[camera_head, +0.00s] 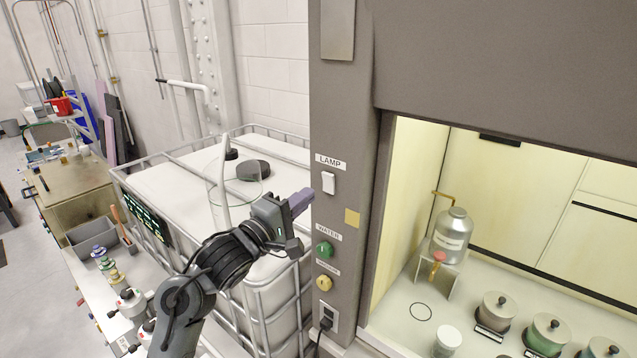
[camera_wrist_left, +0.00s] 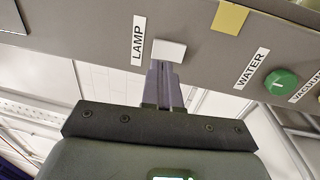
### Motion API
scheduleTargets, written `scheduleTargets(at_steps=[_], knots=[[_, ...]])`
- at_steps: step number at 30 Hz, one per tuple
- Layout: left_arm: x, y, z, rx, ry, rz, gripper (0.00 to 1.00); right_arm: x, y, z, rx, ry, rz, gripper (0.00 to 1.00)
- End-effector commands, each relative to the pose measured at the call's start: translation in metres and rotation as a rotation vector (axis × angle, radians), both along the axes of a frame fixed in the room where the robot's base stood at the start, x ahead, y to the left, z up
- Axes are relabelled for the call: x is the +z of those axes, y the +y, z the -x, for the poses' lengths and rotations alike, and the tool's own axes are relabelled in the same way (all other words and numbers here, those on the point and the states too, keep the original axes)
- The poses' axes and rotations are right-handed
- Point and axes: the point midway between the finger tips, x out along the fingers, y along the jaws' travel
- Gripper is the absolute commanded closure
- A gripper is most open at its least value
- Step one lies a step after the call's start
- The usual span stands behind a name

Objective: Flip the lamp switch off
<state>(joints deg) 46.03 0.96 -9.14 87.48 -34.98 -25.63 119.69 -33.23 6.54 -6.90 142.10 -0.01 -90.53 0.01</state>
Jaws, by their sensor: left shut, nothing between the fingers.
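The lamp switch (camera_head: 328,182) is a white rocker on the grey front post of the fume hood, under a LAMP label (camera_head: 331,162). It also shows in the left wrist view (camera_wrist_left: 169,50), beside its label. My left gripper (camera_head: 303,199) is shut and empty, its purple-grey fingers pointing at the post just left of the switch and slightly below it. In the left wrist view the fingertips (camera_wrist_left: 161,66) appear right at the switch's near edge; I cannot tell whether they touch it. My right gripper is not in view.
Below the switch are a green WATER button (camera_head: 324,249), a yellow knob (camera_head: 323,283) and a socket with a plug (camera_head: 326,322). A caged white tank (camera_head: 180,190) stands behind my left arm. The lit hood interior (camera_head: 400,300) holds a metal canister (camera_head: 452,235) and several lidded pots.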

Motion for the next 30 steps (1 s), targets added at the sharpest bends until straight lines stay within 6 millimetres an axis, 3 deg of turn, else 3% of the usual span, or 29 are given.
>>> scheduleTargets(at_steps=[6,12,30], knots=[[0.007,-0.02,-0.026,0.001,0.0,-0.001,1.0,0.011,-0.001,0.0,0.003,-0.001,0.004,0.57],[0.007,-0.03,-0.038,0.001,-0.001,-0.001,1.0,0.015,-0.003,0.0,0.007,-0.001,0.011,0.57],[0.01,-0.033,-0.042,0.002,0.007,-0.005,1.0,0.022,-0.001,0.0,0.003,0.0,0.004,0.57]])
